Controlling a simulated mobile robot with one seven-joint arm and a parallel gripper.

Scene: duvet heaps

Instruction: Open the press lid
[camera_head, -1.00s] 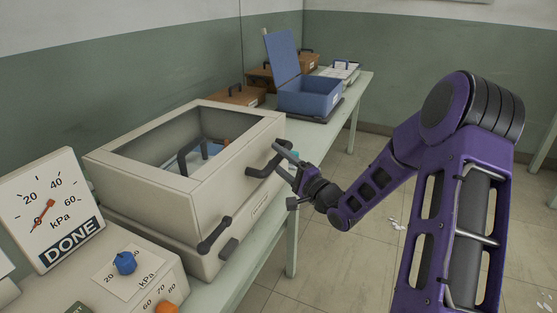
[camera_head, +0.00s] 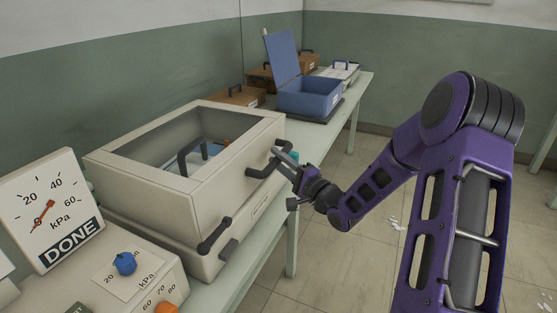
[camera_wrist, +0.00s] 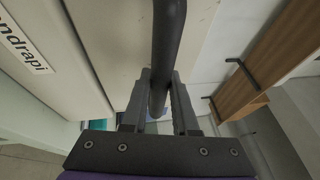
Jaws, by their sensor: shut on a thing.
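The cream press (camera_head: 205,262) stands on the table at the left, with its windowed lid (camera_head: 235,160) on top. The lid looks down; I cannot tell whether it is slightly raised. A dark bar handle (camera_head: 258,173) sticks out from the lid's front near its right end. My gripper (camera_head: 284,163) is shut on this handle, at the lid's right front corner. In the wrist view, the handle bar (camera_wrist: 161,50) runs between both fingers (camera_wrist: 160,108). Another dark handle (camera_head: 185,158) shows through the window.
A dial reading DONE (camera_head: 52,210) and a control box with a blue knob (camera_head: 124,263) stand at the front left. A blue open box (camera_head: 312,97) and brown cases (camera_head: 238,95) are farther along the table (camera_head: 352,92).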

